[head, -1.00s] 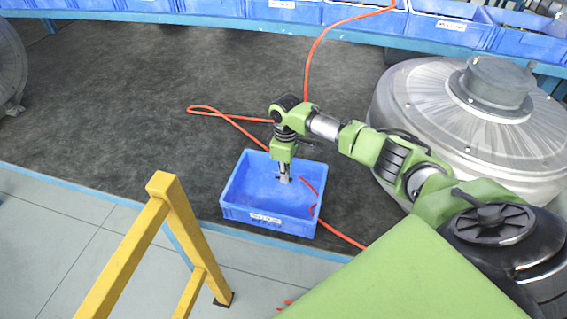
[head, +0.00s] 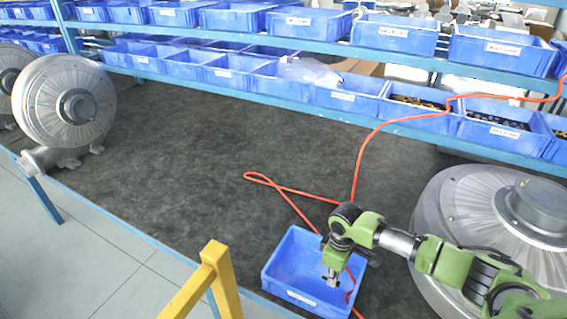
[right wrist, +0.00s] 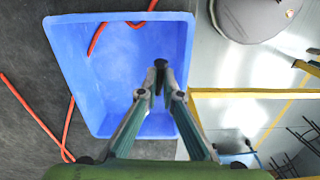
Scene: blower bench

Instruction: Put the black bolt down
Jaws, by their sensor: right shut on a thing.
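My right gripper (head: 331,282) is above or inside a blue bin (head: 296,262) on the dark bench mat. In the right wrist view, the fingers (right wrist: 159,93) are shut on the black bolt (right wrist: 161,66), whose dark head shows at the fingertips. The bolt is too small to make out clearly in the head view. The blue bin (right wrist: 115,75) fills much of the wrist view behind the fingers, and its visible floor looks bare apart from an orange cord. I cannot tell whether the bolt touches the floor. My left gripper is not in view.
An orange cord (head: 285,189) runs over the mat and across the bin. A large metal blower (head: 460,205) stands at the right, another (head: 68,105) at the left. Shelves of blue bins (head: 235,75) line the back. A yellow frame (head: 215,265) stands in front.

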